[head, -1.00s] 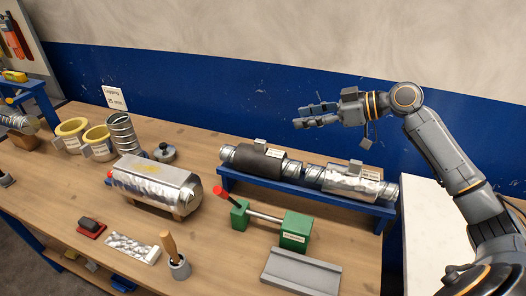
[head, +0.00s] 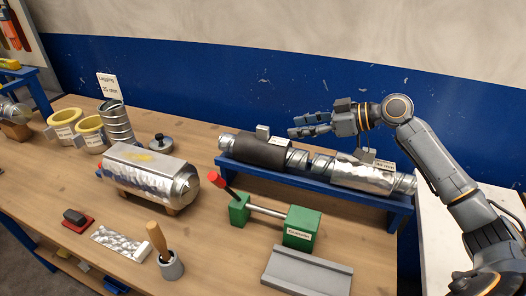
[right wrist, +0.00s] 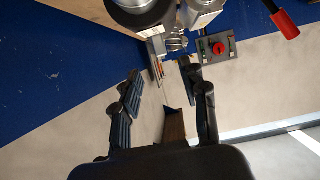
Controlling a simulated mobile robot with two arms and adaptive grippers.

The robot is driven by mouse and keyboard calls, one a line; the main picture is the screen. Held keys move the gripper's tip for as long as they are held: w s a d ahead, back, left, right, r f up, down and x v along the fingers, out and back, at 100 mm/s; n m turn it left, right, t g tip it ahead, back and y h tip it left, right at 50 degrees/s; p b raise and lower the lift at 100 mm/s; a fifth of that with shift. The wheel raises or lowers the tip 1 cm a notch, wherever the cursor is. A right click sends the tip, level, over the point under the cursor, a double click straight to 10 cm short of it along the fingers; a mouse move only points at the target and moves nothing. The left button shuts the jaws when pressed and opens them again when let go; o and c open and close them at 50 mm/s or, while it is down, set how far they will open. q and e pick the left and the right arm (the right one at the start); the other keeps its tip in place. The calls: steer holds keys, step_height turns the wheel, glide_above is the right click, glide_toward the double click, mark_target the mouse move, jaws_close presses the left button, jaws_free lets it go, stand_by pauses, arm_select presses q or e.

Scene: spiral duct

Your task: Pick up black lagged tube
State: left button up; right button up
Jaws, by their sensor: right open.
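The black lagged tube (head: 262,152) is a metal spiral duct with a dark sleeve and a small grey block on top. It lies on the left part of a blue rack (head: 300,186) on the bench. My right gripper (head: 293,126) is open and empty, above and slightly right of the dark sleeve, fingers pointing left. In the right wrist view its two fingers (right wrist: 160,80) stand apart with nothing between them. A silver lagged tube (head: 360,174) lies right of the black one, under my right wrist. My left gripper is not in view.
A green clamp with a red-knobbed lever (head: 302,230) and a grey channel block (head: 307,272) stand in front of the rack. A large foil-covered cylinder (head: 150,178) lies left of it. A blue wall (head: 220,90) rises behind the bench.

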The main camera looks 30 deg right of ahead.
mark_target(263, 138)
steer(key=p+x, duration=0.1)
steer(key=x, duration=0.4)
steer(key=shift+r+p, duration=0.15)
steer(key=shift+p, duration=0.25)
steer(key=shift+w+a+f, duration=0.3)
steer(key=shift+w+f, duration=0.05)
steer(key=shift+w, duration=0.05)
steer(key=shift+w+a+p, duration=0.2)
steer(key=shift+a+p, duration=0.05)
steer(key=shift+p, duration=0.05)
steer(key=p+x, duration=0.1)
steer(key=x, duration=0.3)
steer(key=shift+w+a+f+p, duration=0.2)
steer(key=shift+w+f+p, duration=0.05)
steer(key=shift+p, duration=0.1)
steer(key=shift+w+f, duration=0.15)
steer(key=shift+f, duration=0.05)
steer(key=shift+s+r, duration=0.15)
steer(key=shift+s, duration=0.05)
steer(key=c, duration=0.3)
jaws_close()
